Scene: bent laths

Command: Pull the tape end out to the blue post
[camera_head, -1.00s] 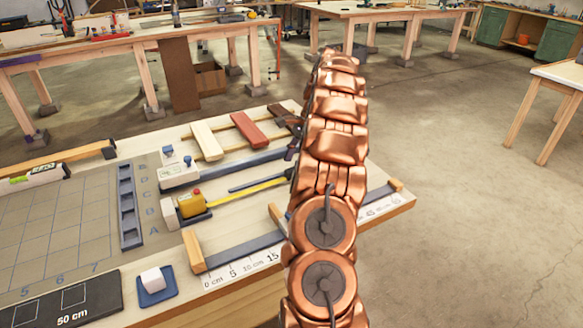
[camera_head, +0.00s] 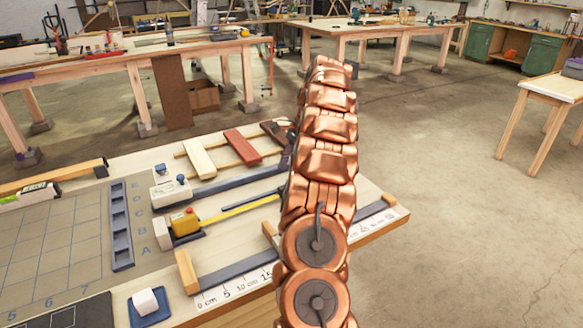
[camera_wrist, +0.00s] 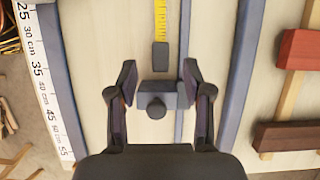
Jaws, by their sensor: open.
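The yellow tape case (camera_head: 185,222) sits on the bench in the head view. Its yellow tape (camera_head: 240,207) runs out to the right until my arm hides it. In the wrist view the tape (camera_wrist: 160,20) enters from the top and ends in a dark tab (camera_wrist: 160,56). My gripper (camera_wrist: 158,84) is open, with one finger on each side of a grey-blue block with a round knob (camera_wrist: 156,108). The tab lies just beyond the fingertips. Nothing is gripped. I cannot tell whether the knobbed piece is the blue post. My arm hides the gripper in the head view.
A ruler strip (camera_wrist: 45,85) and a grey-blue lath (camera_wrist: 60,70) lie left in the wrist view, another lath (camera_wrist: 240,75) right. Red and brown blocks (camera_wrist: 300,50) lie on wooden strips farther right. A white cube on a blue tray (camera_head: 150,306) is at the bench front.

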